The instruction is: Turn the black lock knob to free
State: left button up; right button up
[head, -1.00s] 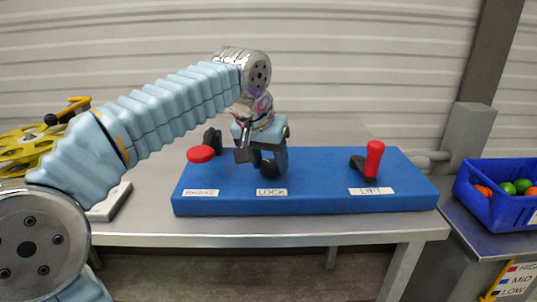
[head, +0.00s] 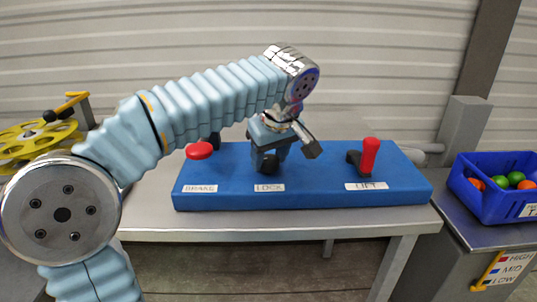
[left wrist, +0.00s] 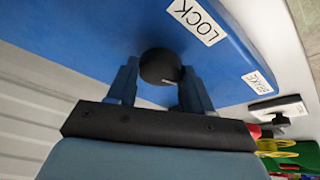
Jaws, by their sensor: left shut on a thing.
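The black lock knob (head: 267,164) stands on the blue panel (head: 330,194) behind the LOCK label (head: 270,188). In the left wrist view the round knob (left wrist: 160,67) sits between the two fingers. My left gripper (head: 268,157) reaches down from above and is shut on the knob. In the left wrist view both fingers of my left gripper (left wrist: 161,85) flank the knob, one on each side. The gripper partly hides the knob in the head view. My right gripper is not in view.
A red-topped brake control (head: 199,150) stands left of the knob, and a red-handled lift lever (head: 369,156) stands to its right. A blue bin (head: 491,201) with colored balls is at far right. A yellow wheel (head: 38,136) is at far left. The metal table (head: 300,229) is bare in front.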

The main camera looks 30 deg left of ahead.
pick_arm(q)
jog(key=shift+w+n+g, duration=0.1)
jog(key=shift+n+g, duration=0.2)
jog(key=shift+n, duration=0.8)
jog(key=o, duration=1)
jog(key=shift+r, duration=0.1)
